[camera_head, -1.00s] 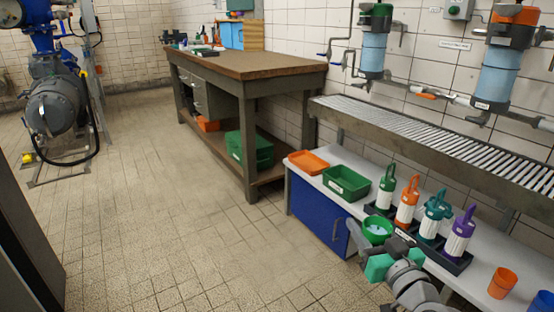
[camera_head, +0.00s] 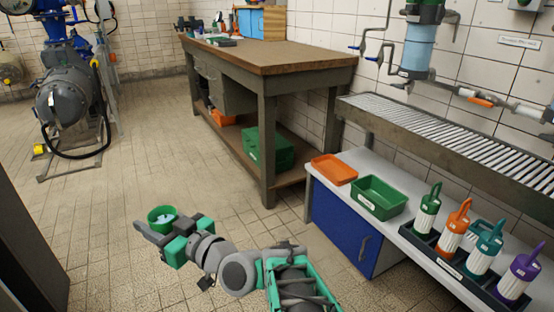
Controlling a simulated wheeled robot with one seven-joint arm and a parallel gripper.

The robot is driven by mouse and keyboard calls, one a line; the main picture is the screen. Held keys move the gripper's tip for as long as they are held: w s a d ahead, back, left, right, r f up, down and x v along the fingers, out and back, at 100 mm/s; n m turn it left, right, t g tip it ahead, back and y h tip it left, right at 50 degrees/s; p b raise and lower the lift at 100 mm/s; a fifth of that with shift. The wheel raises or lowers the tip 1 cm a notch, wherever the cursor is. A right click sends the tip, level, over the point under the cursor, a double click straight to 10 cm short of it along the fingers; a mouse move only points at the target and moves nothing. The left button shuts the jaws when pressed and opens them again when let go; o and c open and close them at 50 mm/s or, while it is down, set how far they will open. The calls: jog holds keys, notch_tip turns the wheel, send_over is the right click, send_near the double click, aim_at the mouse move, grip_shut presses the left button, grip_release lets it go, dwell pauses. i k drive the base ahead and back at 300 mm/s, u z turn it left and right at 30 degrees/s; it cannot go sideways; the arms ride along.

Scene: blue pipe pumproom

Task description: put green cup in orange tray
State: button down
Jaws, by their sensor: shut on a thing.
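The green cup (camera_head: 163,216) is off the counter, held over the floor left of the blue cabinet. My gripper (camera_head: 160,231) is shut on the cup, with its jaws at the cup's side. The cup looks upright, its pale inside visible from above. The orange tray (camera_head: 334,169) lies flat on the far left end of the white counter, to the right of and beyond my gripper. It looks empty.
A green tray (camera_head: 379,197) sits beside the orange tray. Several coloured bottles (camera_head: 456,229) stand in a dark rack (camera_head: 447,264) along the counter. A blue cabinet (camera_head: 339,225) is under the counter. A wooden workbench (camera_head: 268,58) stands behind. Open floor lies left.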

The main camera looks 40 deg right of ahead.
aim_at(334, 169)
jog(key=u, duration=0.1)
jog(key=i, duration=1.4)
jog(key=z, duration=0.95)
jog(key=i, duration=1)
jog(key=z, duration=1)
jog(key=i, duration=0.55)
